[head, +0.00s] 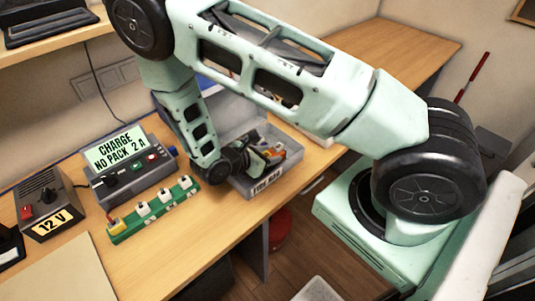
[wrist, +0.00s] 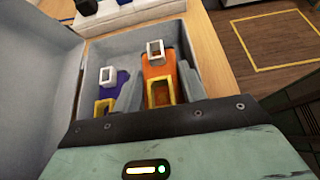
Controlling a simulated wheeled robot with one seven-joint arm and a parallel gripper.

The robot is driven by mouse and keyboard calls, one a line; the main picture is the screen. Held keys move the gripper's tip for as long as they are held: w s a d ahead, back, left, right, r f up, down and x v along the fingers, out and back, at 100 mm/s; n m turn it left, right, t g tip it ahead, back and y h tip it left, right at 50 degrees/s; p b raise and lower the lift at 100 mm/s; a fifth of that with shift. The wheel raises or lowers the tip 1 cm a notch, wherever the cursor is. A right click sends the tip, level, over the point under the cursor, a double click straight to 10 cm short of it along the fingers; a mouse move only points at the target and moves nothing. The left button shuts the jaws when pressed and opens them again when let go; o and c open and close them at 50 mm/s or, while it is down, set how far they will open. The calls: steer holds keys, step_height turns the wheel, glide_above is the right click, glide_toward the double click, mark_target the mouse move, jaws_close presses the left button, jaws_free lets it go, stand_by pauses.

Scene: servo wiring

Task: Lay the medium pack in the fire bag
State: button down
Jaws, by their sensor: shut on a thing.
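My gripper (wrist: 161,92) points down into an open grey container (wrist: 183,30). Its two grey fingers are closed on an orange pack (wrist: 158,68), which has a white connector and a yellow connector on top. A blue pack (wrist: 122,78) with the same kinds of connectors lies left of the fingers. In the head view the grey container (head: 262,192) stands on the bench with a printed label on its front, too small to read surely; packs show inside it. I cannot tell the packs' sizes surely, or whether the held pack rests on the container floor.
A charger (head: 130,165) reading "CHARGE NO PACK 2 A" stands left of the container. A green strip (head: 155,209) with white sockets lies in front of it. A 12 V supply (head: 45,205) is further left. A red bin (head: 280,232) stands below.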

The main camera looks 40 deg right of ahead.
steer(key=c, duration=0.8)
jaws_free()
steer(key=shift+a+r+p, duration=0.15)
steer(key=shift+r+p, duration=0.55)
steer(key=shift+r, duration=0.1)
steer(key=b+v, duration=0.4)
steer(key=v, duration=0.7)
steer(key=s+a+r+m+y, duration=0.3)
steer(key=s+a+r+y, duration=0.1)
steer(key=s+r, duration=0.1)
steer(key=s+a+r+m+y, duration=0.4)
steer(key=s+r, duration=0.1)
steer(key=s, duration=0.1)
steer(key=s+a+r+m+y, duration=0.3)
steer(key=s+a+r+y, duration=0.1)
steer(key=s+r, duration=0.2)
steer(key=shift+s+a+m+y, duration=0.3)
steer(key=shift+a+y, duration=0.1)
steer(key=shift+f, duration=0.1)
